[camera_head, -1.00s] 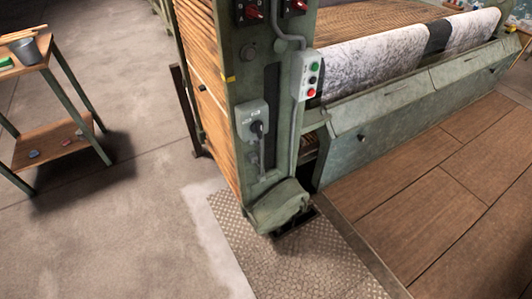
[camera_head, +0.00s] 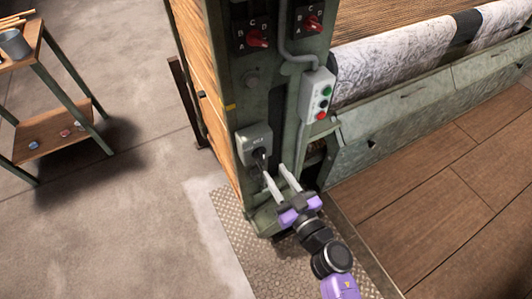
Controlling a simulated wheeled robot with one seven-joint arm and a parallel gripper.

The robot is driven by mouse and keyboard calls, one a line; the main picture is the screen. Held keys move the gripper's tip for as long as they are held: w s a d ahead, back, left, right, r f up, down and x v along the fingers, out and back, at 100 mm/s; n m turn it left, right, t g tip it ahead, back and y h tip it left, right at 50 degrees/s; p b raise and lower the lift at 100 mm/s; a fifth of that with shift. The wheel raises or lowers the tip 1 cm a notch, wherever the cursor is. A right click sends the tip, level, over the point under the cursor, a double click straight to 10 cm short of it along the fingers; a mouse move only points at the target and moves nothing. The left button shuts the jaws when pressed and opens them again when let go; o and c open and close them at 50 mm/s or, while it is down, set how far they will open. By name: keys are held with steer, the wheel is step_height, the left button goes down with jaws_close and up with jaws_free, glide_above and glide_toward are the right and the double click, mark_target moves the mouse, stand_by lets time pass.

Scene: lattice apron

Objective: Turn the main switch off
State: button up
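The main switch, a grey box (camera_head: 253,138) with a black rotary handle (camera_head: 259,155), is mounted low on the green machine post (camera_head: 228,105). The handle points downward and slightly right; its lower end is close to my left fingertip and partly hidden. My gripper (camera_head: 273,170), with purple parts and two pale fingers, comes up from the lower right. Its fingers are spread apart with nothing visible between them. The fingertips are just below and right of the switch box. I cannot tell whether the left finger touches the handle.
Two red selector switches (camera_head: 257,38) (camera_head: 312,23) are at the top. A wooden-topped cart (camera_head: 62,133) stands left. A wooden platform (camera_head: 440,215) lies right. The concrete floor left is open.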

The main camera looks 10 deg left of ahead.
mark_target(264, 155)
steer(key=b+x, duration=0.1)
steer(key=x, duration=0.6)
steer(key=shift+w+a, duration=0.15)
steer(key=shift+c, duration=0.4)
jaws_close()
